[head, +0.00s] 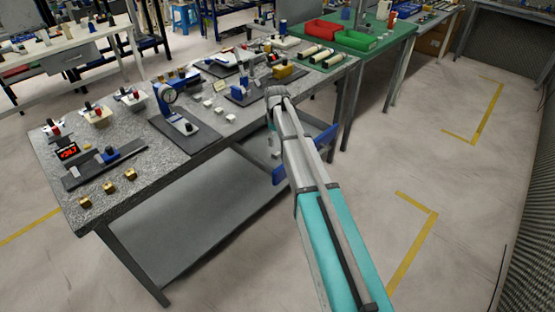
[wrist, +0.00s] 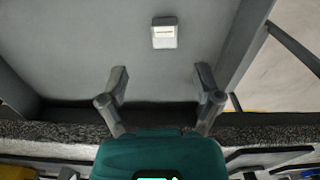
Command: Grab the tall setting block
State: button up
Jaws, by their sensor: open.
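A small pale grey block (wrist: 164,34) with a light top sits on the grey lower shelf (wrist: 80,50) in the wrist view. It is the only object seen on that shelf and may be the tall setting block; its height is hard to tell from here. My gripper (wrist: 161,82) is open and empty, its fingers spread below the block in the picture and apart from it. In the head view my arm bends down at the bench's front edge, and the fingertips cannot be made out.
The speckled bench top (head: 160,142) carries a dial gauge stand (head: 176,108), several small white blocks (head: 208,103) and brass blocks (head: 108,188). A green table (head: 385,45) with red and green bins adjoins. Floor at right is clear.

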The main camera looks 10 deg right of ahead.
aim_at(276, 152)
jog(key=shift+f+b, duration=0.55)
jog(key=shift+f, duration=0.3)
jog(key=shift+s+a+f+b, duration=0.15)
jog(key=shift+f+b, duration=2.45)
grip_shut()
